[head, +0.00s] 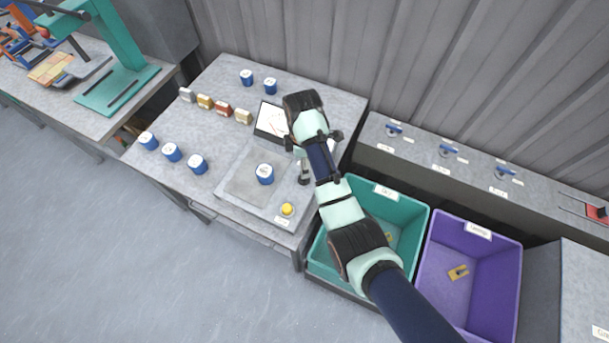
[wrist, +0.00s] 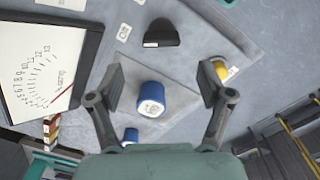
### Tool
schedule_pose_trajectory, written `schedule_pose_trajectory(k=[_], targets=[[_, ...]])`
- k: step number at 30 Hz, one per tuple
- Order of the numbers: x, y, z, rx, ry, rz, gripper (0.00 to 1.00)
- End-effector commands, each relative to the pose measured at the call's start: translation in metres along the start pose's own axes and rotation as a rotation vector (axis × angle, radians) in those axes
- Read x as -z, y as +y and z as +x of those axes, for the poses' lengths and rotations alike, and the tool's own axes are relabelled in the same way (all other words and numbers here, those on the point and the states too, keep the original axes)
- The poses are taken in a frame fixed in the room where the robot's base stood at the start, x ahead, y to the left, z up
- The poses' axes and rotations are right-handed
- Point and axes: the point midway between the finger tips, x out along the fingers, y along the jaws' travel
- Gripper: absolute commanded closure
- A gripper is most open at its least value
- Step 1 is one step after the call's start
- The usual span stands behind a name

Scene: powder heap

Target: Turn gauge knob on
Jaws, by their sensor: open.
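The gauge knob (wrist: 160,30) is a black knob with a white mark on its edge, at the top middle of the wrist view. Small white labels beside it are too blurred to read. In the head view I cannot make it out; my arm covers that area. The gauge (wrist: 50,72), a white dial with a dark frame and red needle, lies at the left; it also shows in the head view (head: 270,121), left of my arm. My gripper (wrist: 162,88) is open and empty. Its fingers stand apart, and the knob appears beyond them, touched by neither.
A blue can (head: 265,174) stands on a light square plate, beside a yellow button (head: 287,209). More blue cans (head: 172,152) and small coloured blocks (head: 223,108) stand leftward. A teal bin (head: 408,212) and a purple bin (head: 505,246) stand to the right.

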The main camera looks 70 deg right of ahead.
Motion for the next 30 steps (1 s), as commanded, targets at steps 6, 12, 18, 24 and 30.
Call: schedule_pose_trajectory(k=[6,12,18,24,30], targets=[[-0.007,0.000,0.008,0.020,-0.004,-0.013,0.21],[-0.006,-0.001,0.044,0.020,-0.004,-0.012,0.21],[-0.006,-0.002,0.074,0.017,-0.003,-0.012,0.21],[-0.006,-0.001,0.081,0.015,-0.003,-0.011,0.21],[-0.006,-0.001,0.080,0.016,-0.003,-0.011,0.31]])
